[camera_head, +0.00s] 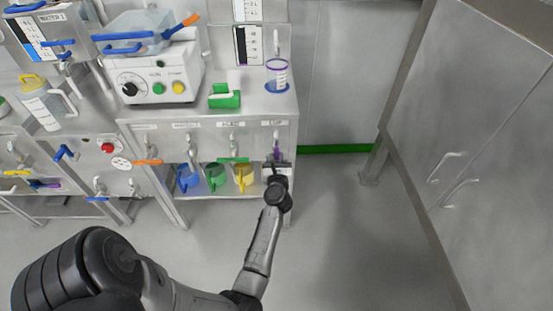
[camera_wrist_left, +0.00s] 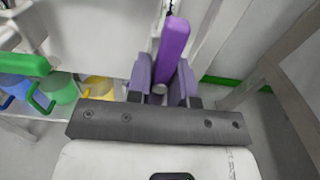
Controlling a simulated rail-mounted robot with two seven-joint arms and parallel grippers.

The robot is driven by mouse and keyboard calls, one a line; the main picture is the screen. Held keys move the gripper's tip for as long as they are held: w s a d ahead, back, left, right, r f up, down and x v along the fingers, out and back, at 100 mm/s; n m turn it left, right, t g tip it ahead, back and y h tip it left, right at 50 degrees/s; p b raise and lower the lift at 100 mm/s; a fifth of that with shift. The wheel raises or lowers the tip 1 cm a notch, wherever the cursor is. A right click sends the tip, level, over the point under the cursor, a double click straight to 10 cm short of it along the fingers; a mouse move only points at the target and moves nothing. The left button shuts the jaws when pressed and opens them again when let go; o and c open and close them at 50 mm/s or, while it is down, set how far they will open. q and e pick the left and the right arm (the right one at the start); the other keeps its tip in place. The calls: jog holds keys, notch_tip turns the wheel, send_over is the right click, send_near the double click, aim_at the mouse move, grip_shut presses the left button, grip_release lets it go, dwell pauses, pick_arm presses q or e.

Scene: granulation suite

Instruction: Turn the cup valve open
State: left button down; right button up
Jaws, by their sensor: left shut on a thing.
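The cup valve has a purple handle (camera_head: 277,153) at the right end of the row of valves on the steel bench front. In the left wrist view the purple handle (camera_wrist_left: 174,42) stands up lengthwise between the fingers. My left gripper (camera_head: 277,164) is at this valve, and in the left wrist view its fingers (camera_wrist_left: 162,84) are shut on the handle. The gripper hides much of the valve in the head view. A clear cup with a purple rim (camera_head: 277,76) stands on the bench above the valve. My right gripper is not in view.
Other valves with orange (camera_head: 148,162) and green (camera_head: 233,160) handles sit to the left. Blue (camera_head: 188,178), green (camera_head: 215,177) and yellow (camera_head: 243,177) jugs stand below them. A steel cabinet (camera_head: 490,130) is at the right; the floor between is clear.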

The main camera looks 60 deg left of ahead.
pick_arm(q)
jog(key=shift+r, duration=0.1)
jog(key=c, duration=1)
grip_release()
